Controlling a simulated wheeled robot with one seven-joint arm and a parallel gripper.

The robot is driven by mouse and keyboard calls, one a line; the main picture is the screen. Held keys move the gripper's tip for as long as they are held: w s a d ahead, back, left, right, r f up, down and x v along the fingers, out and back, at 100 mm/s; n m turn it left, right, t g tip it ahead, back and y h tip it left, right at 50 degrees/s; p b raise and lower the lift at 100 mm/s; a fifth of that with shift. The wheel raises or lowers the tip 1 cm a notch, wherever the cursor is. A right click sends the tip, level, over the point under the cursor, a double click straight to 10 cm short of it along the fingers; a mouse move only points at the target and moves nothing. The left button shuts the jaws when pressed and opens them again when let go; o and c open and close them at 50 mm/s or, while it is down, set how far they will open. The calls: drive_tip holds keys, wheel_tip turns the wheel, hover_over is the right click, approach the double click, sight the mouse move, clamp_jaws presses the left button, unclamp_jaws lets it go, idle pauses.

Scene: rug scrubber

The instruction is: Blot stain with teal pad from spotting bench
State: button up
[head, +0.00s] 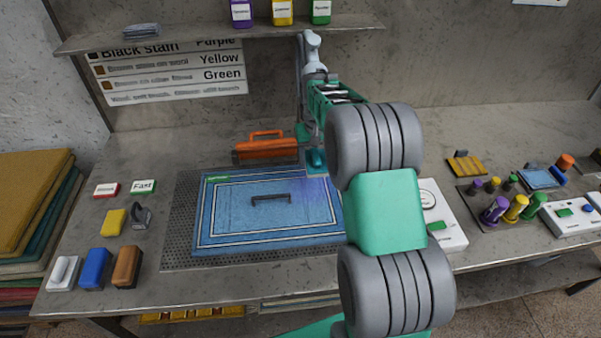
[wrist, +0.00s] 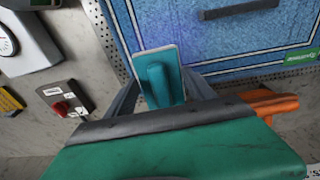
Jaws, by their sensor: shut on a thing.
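My gripper (wrist: 163,92) is shut on the teal pad (wrist: 158,66), a flat pad with a raised teal grip between the two fingers. In the head view the teal pad (head: 316,158) is at the far right edge of the blue rug (head: 235,225). A faint purple stain (head: 316,190) marks the rug's right side, just nearer than the pad. Part of the rug's right edge is hidden by my arm. I cannot tell whether the pad touches the rug.
A dark handle (head: 270,198) lies on the rug's middle. An orange-handled tool (head: 266,147) stands behind the rug. Left are several brushes and blocks (head: 96,268). Right are a white device (head: 444,222) and a rack of coloured bottles (head: 495,210). A shelf (head: 200,36) overhangs the back.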

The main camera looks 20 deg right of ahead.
drive_tip(key=g+b, duration=0.1)
drive_tip(key=b, duration=0.1)
hover_over(316, 184)
drive_tip(key=shift+y, duration=0.4)
drive_tip(key=shift+w+f, duration=0.2)
drive_tip(key=shift+f, duration=2.95)
drive_tip(key=shift+f, duration=0.65)
drive_tip(key=shift+s+a+f, duration=0.1)
drive_tip(key=shift+s+f, duration=0.1)
drive_tip(key=shift+f, duration=0.05)
idle(0.5)
drive_tip(key=shift+r, duration=0.1)
